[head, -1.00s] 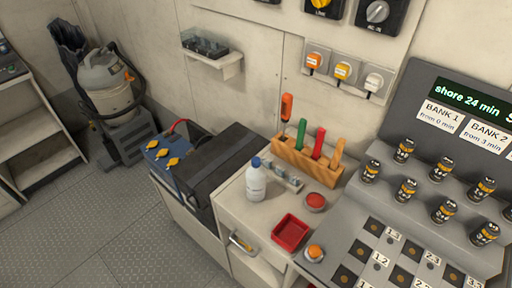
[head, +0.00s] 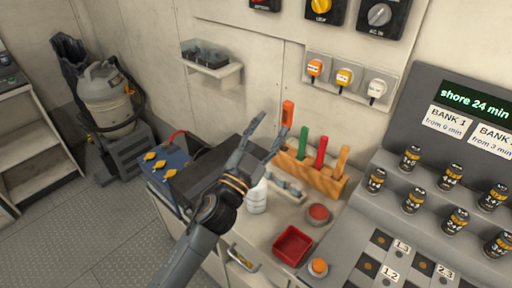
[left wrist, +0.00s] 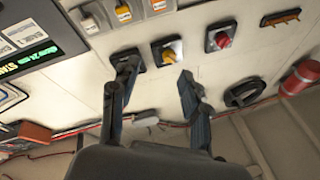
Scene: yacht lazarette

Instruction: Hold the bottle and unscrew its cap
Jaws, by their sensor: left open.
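The white bottle (head: 257,198) stands upright on the white counter in the head view. Its blue cap is hidden behind my left gripper (head: 268,138). My left gripper is open and empty, its fingers pointing up and away. It passes in front of the bottle in the picture; I cannot tell how near it is. In the left wrist view the open fingers (left wrist: 155,85) face the wall, and the bottle is not visible. My right gripper is not in view.
A wooden rack (head: 318,176) with colored-handled tools stands behind the bottle. A red tray (head: 292,246), a red round dish (head: 318,214) and an orange button (head: 318,267) lie to the right. A blue battery (head: 168,162) is at left. Small canisters (head: 410,157) stand on the grey panel.

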